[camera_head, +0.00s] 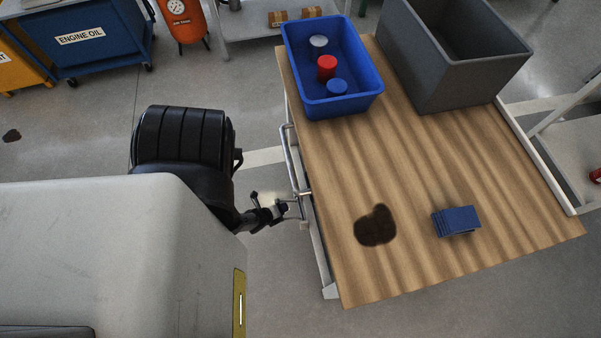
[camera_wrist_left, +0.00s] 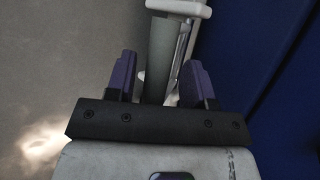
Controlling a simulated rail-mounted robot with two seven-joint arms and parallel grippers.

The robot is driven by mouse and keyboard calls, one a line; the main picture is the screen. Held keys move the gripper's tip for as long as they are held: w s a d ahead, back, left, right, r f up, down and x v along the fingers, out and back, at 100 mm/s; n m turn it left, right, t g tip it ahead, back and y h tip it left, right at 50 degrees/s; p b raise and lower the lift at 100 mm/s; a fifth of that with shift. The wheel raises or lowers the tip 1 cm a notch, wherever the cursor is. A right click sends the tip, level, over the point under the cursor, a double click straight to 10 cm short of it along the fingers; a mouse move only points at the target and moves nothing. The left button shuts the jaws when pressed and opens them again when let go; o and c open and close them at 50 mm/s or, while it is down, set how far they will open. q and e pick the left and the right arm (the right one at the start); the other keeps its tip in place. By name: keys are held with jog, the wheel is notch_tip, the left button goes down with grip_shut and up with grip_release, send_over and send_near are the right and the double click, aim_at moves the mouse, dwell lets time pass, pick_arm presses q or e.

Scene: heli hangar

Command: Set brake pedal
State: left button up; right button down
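No brake pedal can be clearly made out in either view. My left gripper (camera_head: 281,208) is small and low beside the left side of the wood-topped table (camera_head: 455,160), close to the table's metal side handle (camera_head: 296,170). In the left wrist view my left gripper (camera_wrist_left: 160,62) has its two purple fingers spread apart. A grey-green bar (camera_wrist_left: 158,45) runs in the gap between them, with free space on both sides. Whether it lies between the fingertips or beyond them I cannot tell. A white frame part (camera_wrist_left: 180,8) stands above it. My right gripper is not in view.
On the table are a blue bin (camera_head: 350,105) with round pieces inside, a grey box (camera_head: 455,90), a small blue object (camera_head: 456,221) and a dark stain (camera_head: 375,226).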

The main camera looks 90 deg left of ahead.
pick_arm(q)
jog(key=shift+s, duration=0.15)
jog(key=shift+s+d+r+p, duration=0.15)
jog(key=shift+r+p, duration=0.15)
jog(key=shift+p, duration=0.05)
jog(key=p+v, duration=0.7)
jog(key=v, duration=0.6)
